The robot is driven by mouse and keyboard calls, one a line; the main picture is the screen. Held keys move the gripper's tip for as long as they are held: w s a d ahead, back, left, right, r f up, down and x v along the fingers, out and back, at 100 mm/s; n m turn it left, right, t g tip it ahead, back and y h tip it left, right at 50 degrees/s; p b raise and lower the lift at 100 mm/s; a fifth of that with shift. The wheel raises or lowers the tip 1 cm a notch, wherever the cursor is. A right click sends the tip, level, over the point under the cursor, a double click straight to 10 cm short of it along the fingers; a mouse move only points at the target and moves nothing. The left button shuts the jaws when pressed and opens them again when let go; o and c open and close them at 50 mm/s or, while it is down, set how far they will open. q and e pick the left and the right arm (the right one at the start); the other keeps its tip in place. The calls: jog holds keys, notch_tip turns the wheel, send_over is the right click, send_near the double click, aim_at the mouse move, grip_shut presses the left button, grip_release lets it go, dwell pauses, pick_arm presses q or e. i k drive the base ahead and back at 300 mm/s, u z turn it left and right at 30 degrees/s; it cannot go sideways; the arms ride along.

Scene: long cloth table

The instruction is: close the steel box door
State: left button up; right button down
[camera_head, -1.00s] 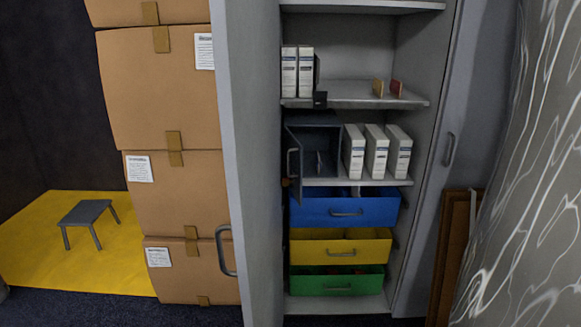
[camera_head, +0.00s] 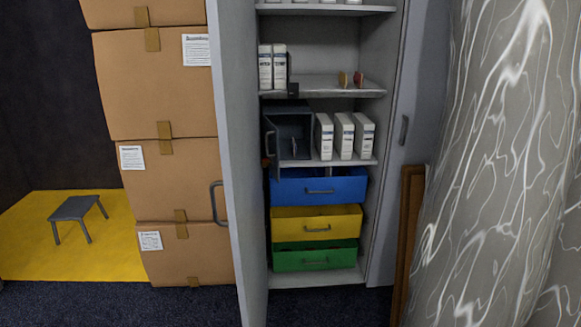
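The steel box (camera_head: 291,128) is a dark grey box on the middle shelf of an open cabinet, left of several white binders. Its door (camera_head: 271,149) stands open at the box's left side, swung out toward me, with a small handle on it. The dark inside of the box shows, with a small unclear item in it. Neither of my grippers is in the picture.
The tall cabinet door (camera_head: 236,160) stands open left of the shelves. Blue (camera_head: 319,187), yellow (camera_head: 316,222) and green (camera_head: 314,255) drawers sit below the box. Cardboard boxes (camera_head: 155,85) are stacked at left. A marbled grey surface (camera_head: 490,170) fills the right side. Dark carpet (camera_head: 120,305) lies in front.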

aim_at(271, 133)
jog(key=z, duration=0.8)
jog(key=i, duration=0.85)
jog(key=u, duration=1.65)
